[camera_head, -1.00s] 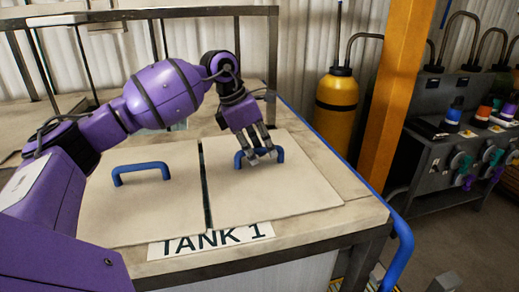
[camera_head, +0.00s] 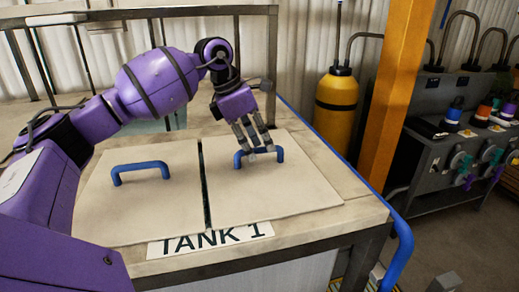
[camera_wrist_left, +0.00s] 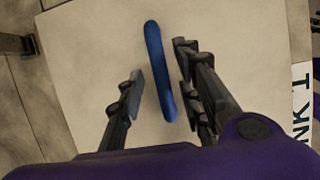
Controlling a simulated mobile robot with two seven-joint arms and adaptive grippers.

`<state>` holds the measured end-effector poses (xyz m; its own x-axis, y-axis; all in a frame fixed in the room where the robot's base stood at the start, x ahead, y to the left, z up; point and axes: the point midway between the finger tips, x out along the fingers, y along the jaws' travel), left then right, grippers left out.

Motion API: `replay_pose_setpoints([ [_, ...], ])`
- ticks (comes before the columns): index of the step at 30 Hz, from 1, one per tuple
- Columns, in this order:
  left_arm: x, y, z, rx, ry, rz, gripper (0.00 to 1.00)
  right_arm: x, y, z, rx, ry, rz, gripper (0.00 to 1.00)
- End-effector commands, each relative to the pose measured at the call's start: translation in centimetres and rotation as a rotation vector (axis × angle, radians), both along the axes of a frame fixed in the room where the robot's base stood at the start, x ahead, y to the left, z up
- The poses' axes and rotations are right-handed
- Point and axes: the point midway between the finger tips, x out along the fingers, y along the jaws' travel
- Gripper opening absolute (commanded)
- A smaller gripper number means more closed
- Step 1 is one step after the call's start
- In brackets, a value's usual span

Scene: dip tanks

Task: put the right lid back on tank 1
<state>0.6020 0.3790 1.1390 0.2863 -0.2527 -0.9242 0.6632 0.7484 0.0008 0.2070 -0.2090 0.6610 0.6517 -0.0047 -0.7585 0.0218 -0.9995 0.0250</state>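The right lid (camera_head: 290,190) is a flat beige panel with a blue handle (camera_head: 280,155), lying flat on top of tank 1 (camera_head: 345,225). The left lid (camera_head: 140,212) lies beside it, with a narrow dark gap between them. My left gripper (camera_head: 261,152) is over the right lid, its fingertips at the handle. In the left wrist view the gripper (camera_wrist_left: 158,68) is open, with fingers on both sides of the handle (camera_wrist_left: 156,60) and clear space beside it. I cannot tell how far the fingertips reach past it. My right gripper is not in view.
The TANK 1 label (camera_head: 210,240) is at the front edge. A metal frame (camera_head: 180,12) stands behind the tank. A blue rail (camera_head: 398,255), a yellow cylinder (camera_head: 337,105) and an orange post (camera_head: 396,90) are on the right.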

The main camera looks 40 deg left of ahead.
Motion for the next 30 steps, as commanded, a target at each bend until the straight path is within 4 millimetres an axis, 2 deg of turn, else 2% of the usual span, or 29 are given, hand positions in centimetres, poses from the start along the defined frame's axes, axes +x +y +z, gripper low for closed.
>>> replay_pose_setpoints([
  [6, -1.3, 1.3, 4.5, 0.002, -0.002, 0.002, 0.33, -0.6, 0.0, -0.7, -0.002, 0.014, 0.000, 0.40],
  [12, -2.3, 2.1, 7.6, 0.001, -0.001, 0.000, 0.33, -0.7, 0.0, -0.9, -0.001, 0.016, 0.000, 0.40],
  [18, -2.7, 2.4, 8.8, 0.000, 0.000, 0.000, 0.33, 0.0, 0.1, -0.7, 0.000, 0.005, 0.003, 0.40],
  [30, -2.7, 2.4, 8.8, -0.001, 0.001, 0.000, 0.33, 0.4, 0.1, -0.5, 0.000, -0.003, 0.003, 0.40],
])
